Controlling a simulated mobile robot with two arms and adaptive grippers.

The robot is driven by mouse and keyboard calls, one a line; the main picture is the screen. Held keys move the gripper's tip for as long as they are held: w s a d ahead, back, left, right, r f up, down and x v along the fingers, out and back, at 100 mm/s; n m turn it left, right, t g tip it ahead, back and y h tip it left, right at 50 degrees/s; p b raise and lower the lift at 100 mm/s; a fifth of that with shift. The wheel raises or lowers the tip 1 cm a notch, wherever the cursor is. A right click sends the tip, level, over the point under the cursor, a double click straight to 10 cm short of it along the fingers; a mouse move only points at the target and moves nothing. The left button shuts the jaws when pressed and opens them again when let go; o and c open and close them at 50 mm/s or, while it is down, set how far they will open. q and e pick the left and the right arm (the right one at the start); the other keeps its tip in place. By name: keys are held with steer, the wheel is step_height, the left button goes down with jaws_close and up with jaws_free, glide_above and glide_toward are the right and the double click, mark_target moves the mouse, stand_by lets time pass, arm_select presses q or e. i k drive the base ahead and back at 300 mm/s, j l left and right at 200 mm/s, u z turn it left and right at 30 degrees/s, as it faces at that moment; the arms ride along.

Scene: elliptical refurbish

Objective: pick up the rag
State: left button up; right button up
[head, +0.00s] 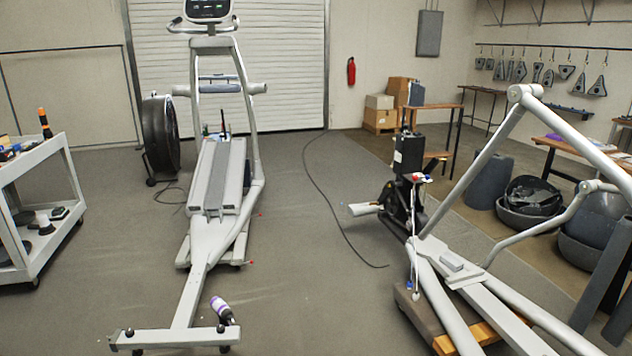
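I cannot make out a rag for certain. A small flat purple item (555,137) lies on the wooden workbench (590,153) at the right, too small to tell if it is cloth. A pale item (365,209) sits low beside the partly dismantled elliptical (484,290) at the right; I cannot tell what it is. Neither of my grippers shows in the head view.
A whole elliptical (207,240) stands left of centre, with a purple-and-white bottle (219,306) at its front end. A white cart (40,255) stands at the left. A dark cable (312,190) crosses the floor between the machines, which is otherwise mostly clear.

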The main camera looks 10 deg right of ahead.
mark_target(449, 259)
steer(key=i+l+z, duration=0.3)
steer(key=i, duration=0.75)
steer(key=i+z, duration=0.3)
steer(key=i, duration=0.75)
